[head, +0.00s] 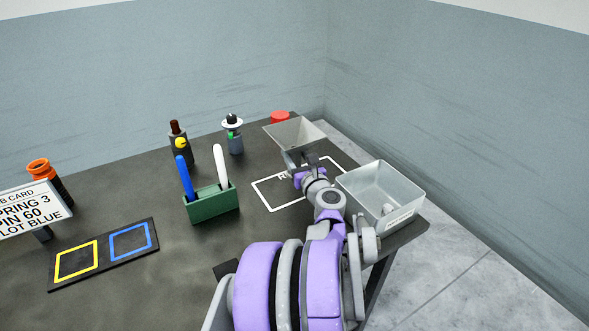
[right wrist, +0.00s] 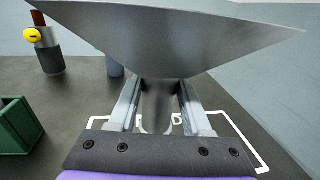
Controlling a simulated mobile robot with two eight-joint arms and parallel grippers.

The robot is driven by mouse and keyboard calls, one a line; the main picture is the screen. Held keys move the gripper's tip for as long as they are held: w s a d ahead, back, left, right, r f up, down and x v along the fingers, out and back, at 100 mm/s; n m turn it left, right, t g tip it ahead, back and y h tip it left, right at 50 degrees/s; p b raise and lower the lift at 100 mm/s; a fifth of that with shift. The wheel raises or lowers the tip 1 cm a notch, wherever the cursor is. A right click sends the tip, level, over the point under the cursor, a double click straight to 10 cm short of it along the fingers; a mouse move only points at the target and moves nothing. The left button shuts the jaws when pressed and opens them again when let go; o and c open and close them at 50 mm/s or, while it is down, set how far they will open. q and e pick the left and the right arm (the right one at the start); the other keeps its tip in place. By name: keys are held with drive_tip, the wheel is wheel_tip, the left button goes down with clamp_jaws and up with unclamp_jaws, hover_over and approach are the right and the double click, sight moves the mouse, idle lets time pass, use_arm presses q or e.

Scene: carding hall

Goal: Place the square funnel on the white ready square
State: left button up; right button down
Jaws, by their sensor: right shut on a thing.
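The square funnel (head: 295,134) is grey with a wide square mouth. My right gripper (head: 298,162) is shut on its narrow stem and holds it upright over the far part of the white ready square (head: 265,196), a white outline with lettering on the dark table. In the right wrist view the funnel (right wrist: 170,35) fills the top, its stem between the two fingers (right wrist: 157,105). Part of the white outline (right wrist: 245,140) shows below and to the right. The gap between the stem's lower end and the table is hard to judge. My left gripper is not in view.
A green holder (head: 212,204) with blue and white tools stands left. Dark bottle (head: 190,150), white-topped figure (head: 235,140) and red item (head: 280,117) stand behind.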

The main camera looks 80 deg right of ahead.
drive_tip(key=shift+f+b, duration=0.55)
drive_tip(key=shift+f, duration=1.3)
drive_tip(key=shift+f, duration=0.15)
drive_tip(key=shift+c, duration=1.7)
unclamp_jaws()
